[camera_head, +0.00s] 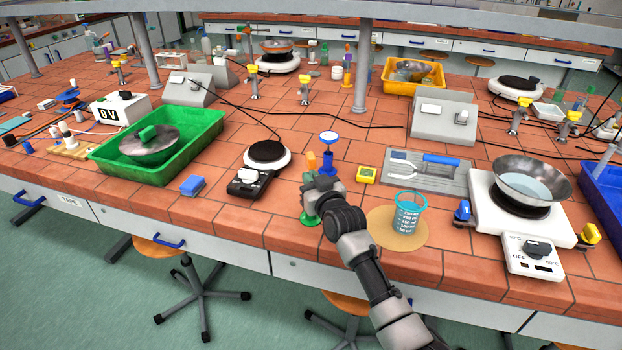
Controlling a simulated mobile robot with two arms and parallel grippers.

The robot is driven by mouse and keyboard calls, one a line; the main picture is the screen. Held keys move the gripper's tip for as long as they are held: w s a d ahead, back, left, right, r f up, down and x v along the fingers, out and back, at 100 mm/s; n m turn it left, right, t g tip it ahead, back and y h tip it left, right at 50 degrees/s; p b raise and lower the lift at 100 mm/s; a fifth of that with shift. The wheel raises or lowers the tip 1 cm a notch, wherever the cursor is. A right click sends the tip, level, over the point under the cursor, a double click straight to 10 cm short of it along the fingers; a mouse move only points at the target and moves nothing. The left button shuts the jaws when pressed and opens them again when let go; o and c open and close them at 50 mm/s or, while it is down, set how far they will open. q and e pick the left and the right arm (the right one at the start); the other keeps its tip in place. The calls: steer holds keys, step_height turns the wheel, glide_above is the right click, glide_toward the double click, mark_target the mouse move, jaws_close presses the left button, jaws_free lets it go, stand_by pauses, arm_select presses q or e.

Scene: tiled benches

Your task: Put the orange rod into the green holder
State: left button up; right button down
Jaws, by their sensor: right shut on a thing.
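The orange rod (311,161) shows only its top end, which sticks up just above my right gripper. My right gripper (314,191) is shut on the orange rod, with the arm coming in from the lower right. The green holder (310,219) shows its round green base on the bench near the front edge, directly below the gripper. The gripper hides the rod's lower part and most of the holder, so I cannot tell whether the rod is inside the holder. My left gripper is not in view.
A blue item with a white round top (328,138) stands close behind the gripper. A yellow timer (366,175) and a beaker (408,213) on a round mat lie to the right. A small scale (249,183) and a blue sponge (193,186) lie to the left.

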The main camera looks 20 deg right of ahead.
steer(key=shift+f, duration=0.35)
steer(key=c, duration=1.2)
jaws_free()
steer(key=shift+s, duration=0.1)
steer(key=s, duration=0.3)
steer(key=s+d+b, duration=0.1)
steer(key=s, duration=0.6)
steer(key=shift+s+d+b, duration=0.25)
steer(key=shift+s+b, duration=0.05)
